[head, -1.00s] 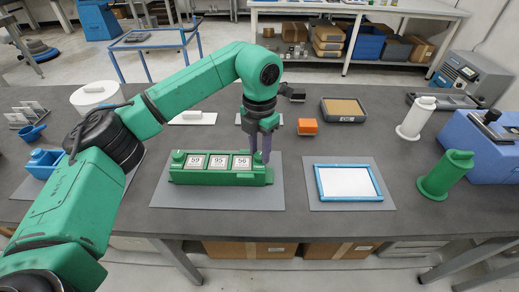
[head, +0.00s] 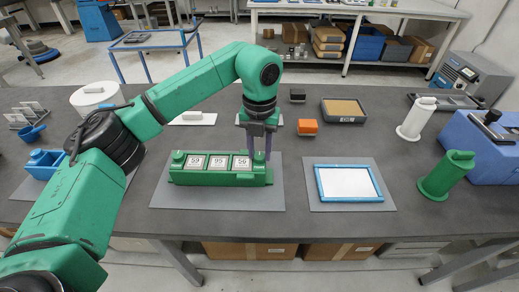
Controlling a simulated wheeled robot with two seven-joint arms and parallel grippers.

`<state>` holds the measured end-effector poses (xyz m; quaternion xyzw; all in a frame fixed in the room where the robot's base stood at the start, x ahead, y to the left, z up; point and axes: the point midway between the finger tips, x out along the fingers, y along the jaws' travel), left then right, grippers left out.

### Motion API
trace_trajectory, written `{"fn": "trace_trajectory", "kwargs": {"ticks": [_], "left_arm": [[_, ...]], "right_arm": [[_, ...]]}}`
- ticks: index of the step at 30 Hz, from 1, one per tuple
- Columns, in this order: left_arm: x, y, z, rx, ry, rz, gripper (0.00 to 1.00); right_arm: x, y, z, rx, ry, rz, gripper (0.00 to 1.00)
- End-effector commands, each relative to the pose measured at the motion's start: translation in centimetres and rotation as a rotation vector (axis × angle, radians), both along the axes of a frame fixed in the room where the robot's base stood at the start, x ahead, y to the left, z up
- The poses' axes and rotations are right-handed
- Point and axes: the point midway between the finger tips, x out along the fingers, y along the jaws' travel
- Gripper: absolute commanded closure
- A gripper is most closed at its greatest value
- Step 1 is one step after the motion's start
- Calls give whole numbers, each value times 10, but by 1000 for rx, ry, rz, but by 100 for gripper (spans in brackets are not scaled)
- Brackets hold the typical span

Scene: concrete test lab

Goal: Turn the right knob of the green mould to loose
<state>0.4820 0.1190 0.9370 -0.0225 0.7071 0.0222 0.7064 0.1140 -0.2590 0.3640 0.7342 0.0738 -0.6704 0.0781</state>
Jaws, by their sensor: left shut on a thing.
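The green mould (head: 220,178) lies on a grey mat (head: 215,198) near the front of the dark table. It has three white cards with numbers in a row between its two ends. A green left knob (head: 178,157) stands free at its left end. My left gripper (head: 259,153) points down at the mould's right end, shut on the right knob (head: 260,158). The fingers stand on the knob's left and right sides and partly hide it. My right gripper is not in view.
A blue-framed white panel (head: 348,183) lies on a grey mat to the right. An orange block (head: 307,127) and a grey tray (head: 343,110) are behind. A green spool (head: 447,176) and a white spool (head: 416,118) stand at the right.

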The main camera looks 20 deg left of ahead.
Motion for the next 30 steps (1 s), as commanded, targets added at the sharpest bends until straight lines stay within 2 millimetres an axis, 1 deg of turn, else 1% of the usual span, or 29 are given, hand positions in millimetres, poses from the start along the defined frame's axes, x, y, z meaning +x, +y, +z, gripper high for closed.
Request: {"fn": "trace_trajectory", "kwargs": {"ticks": [9,10,11,12,20,23,26,29,30], "left_arm": [[0,0,1,-2,-1,1,100],[0,0,1,-2,-1,1,51],[0,0,1,-2,-1,1,40],[0,0,1,-2,-1,1,32],[0,0,0,-1,0,0,32],[0,0,4,-1,-1,0,32],[1,0,15,-1,-4,1,32],[1,-1,35,-2,-5,0,32],[1,-1,46,-2,-5,0,32]], "right_arm": [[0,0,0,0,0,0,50],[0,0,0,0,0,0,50],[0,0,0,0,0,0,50],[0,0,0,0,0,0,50],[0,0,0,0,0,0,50],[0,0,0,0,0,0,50],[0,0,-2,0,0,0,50],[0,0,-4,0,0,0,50],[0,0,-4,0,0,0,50]]}}
